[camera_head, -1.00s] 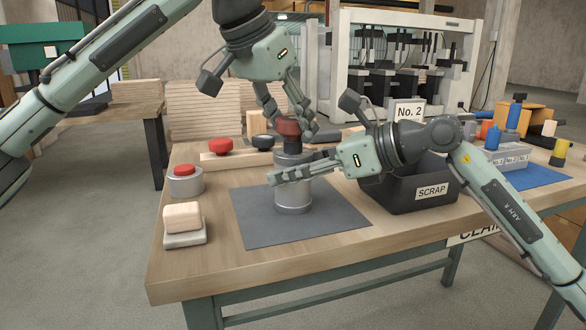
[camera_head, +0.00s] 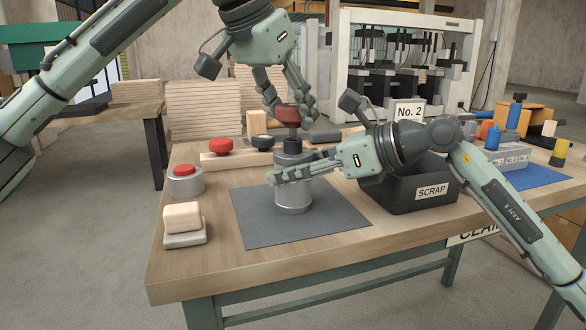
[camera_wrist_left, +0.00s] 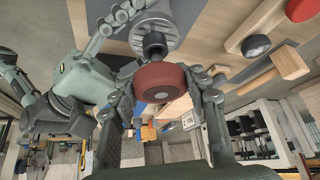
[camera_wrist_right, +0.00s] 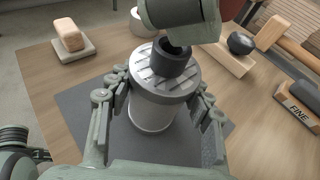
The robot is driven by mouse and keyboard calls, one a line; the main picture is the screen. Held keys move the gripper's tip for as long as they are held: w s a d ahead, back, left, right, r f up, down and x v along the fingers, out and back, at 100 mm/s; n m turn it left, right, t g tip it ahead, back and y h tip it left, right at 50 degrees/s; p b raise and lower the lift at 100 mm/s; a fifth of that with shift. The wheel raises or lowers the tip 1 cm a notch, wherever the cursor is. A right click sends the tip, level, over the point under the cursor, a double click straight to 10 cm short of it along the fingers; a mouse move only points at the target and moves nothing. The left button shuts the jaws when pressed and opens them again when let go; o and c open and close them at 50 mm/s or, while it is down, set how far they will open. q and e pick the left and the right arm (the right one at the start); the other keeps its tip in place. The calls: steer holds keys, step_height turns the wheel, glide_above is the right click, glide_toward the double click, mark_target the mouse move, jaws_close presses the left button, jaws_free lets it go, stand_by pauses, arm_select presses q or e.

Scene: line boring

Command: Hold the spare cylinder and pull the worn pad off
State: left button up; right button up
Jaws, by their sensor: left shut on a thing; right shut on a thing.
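The spare cylinder (camera_head: 293,196), a grey metal can with a dark socket (camera_head: 292,146) on top, stands upright on the dark mat (camera_head: 250,222). My right gripper (camera_head: 296,175) is shut around its side; the right wrist view shows a finger on each side of the cylinder (camera_wrist_right: 152,112). The worn pad (camera_head: 287,115), a dark red disc with a black stem, is above the socket. My left gripper (camera_head: 290,110) is shut on its rim, also seen in the left wrist view (camera_wrist_left: 160,82). Whether the stem tip is fully clear is hard to tell.
The black SCRAP bin (camera_head: 408,198) stands right of the mat, behind my right wrist. A wooden rack (camera_head: 236,160) with red and black knobs lies behind. A red-topped metal disc (camera_head: 186,182) and a pale block on a grey base (camera_head: 184,239) are at left.

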arm_select(q)
steer(key=shift+r, duration=0.1)
steer(key=shift+r, duration=2.75)
arm_select(e)
steer(key=o, duration=1.9)
steer(key=shift+o, duration=0.2)
